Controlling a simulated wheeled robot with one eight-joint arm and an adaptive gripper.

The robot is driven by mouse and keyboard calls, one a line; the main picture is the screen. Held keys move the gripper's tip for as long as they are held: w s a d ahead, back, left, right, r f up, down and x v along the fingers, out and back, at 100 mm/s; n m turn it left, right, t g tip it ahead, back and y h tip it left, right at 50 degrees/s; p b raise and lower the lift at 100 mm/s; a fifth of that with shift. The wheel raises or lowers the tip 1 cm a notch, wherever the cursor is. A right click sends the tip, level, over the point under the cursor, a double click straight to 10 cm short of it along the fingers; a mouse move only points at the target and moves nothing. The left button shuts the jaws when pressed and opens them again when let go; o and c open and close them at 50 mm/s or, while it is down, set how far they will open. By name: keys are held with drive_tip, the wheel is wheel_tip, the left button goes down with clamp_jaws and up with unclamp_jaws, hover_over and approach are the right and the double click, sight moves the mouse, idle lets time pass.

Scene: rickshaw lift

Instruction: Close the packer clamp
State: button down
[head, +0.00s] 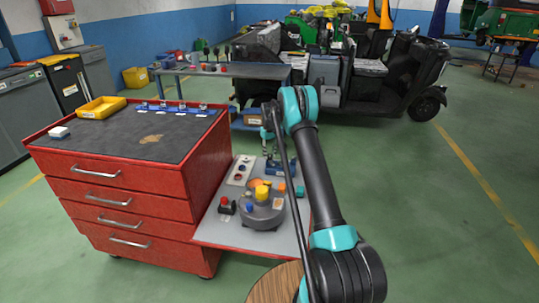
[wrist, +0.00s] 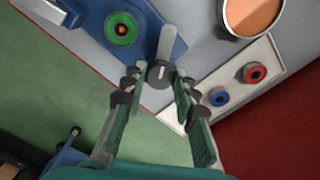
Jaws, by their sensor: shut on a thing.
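The packer clamp (wrist: 178,50) shows in the wrist view as a blue base with a grey lever ending in a dark round knob (wrist: 160,74). The lever's exact angle is hard to tell.
A button panel (wrist: 193,113) with blue and red buttons lies close to the clamp. A grey round machine with a yellow top (head: 262,212) stands on the shelf (head: 225,232). The red drawer cabinet (head: 60,166) is to the left. Green floor is open to the right.

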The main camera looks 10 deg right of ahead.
sight(270, 155)
drive_tip(key=n, duration=0.5)
drive_tip(key=shift+n, duration=0.3)
drive_tip(key=n, duration=0.5)
drive_tip(key=shift+n, duration=0.3)
drive_tip(key=c, duration=1.2)
unclamp_jaws()
drive_tip(key=shift+r, duration=0.1)
wheel_tip(270, 155, up, 12)
drive_tip(key=shift+f, duration=0.1)
